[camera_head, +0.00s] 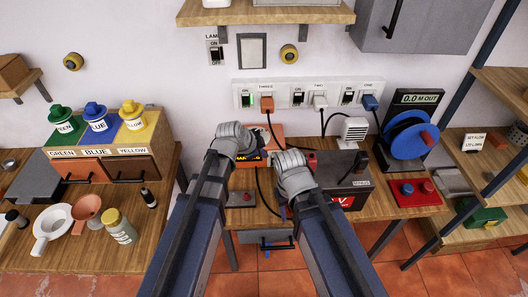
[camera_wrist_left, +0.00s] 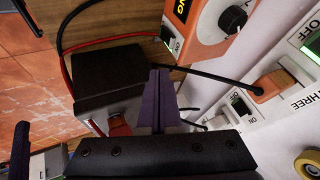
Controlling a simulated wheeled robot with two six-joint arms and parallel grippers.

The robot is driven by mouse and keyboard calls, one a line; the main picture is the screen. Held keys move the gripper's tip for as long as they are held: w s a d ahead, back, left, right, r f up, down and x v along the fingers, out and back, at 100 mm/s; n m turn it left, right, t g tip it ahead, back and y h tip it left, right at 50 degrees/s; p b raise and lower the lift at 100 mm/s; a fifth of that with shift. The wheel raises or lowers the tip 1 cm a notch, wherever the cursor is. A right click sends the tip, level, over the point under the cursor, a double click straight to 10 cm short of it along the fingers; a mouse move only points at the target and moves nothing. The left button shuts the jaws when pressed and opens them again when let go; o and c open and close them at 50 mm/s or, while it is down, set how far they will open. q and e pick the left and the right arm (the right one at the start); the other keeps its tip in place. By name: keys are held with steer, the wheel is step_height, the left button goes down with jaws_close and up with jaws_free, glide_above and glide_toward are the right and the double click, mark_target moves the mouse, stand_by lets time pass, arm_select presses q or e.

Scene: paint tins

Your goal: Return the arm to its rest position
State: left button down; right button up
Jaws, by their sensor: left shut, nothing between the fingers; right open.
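My left gripper (camera_wrist_left: 161,100) is shut and empty in the left wrist view, its dark fingers pressed together in front of a black box (camera_wrist_left: 105,75). In the head view my left gripper (camera_head: 250,156) hangs over the bench, in front of the orange unit (camera_head: 273,130) below the socket strip. My right gripper (camera_head: 303,160) is slightly lower, just to its right, beside the dark box (camera_head: 342,168). It is open, though my wrist hides most of its fingers.
The socket strip (camera_head: 283,97) with plugs and cables runs along the wall. A shelf (camera_head: 270,15) overhangs the wall.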

arm_select(q)
steer(key=s+a+f+n+g+y, duration=0.1)
steer(key=s+n, duration=0.4)
steer(key=s, duration=0.5)
steer(key=s+a+f+n+g+y, duration=0.1)
steer(key=s+f+n+g+y, duration=0.2)
steer(key=s, duration=0.7)
steer(key=n+g+y, duration=0.1)
steer(key=n+g, duration=0.1)
steer(key=n, duration=0.1)
steer(key=shift+a+y, duration=0.2)
steer(key=shift+y, duration=0.2)
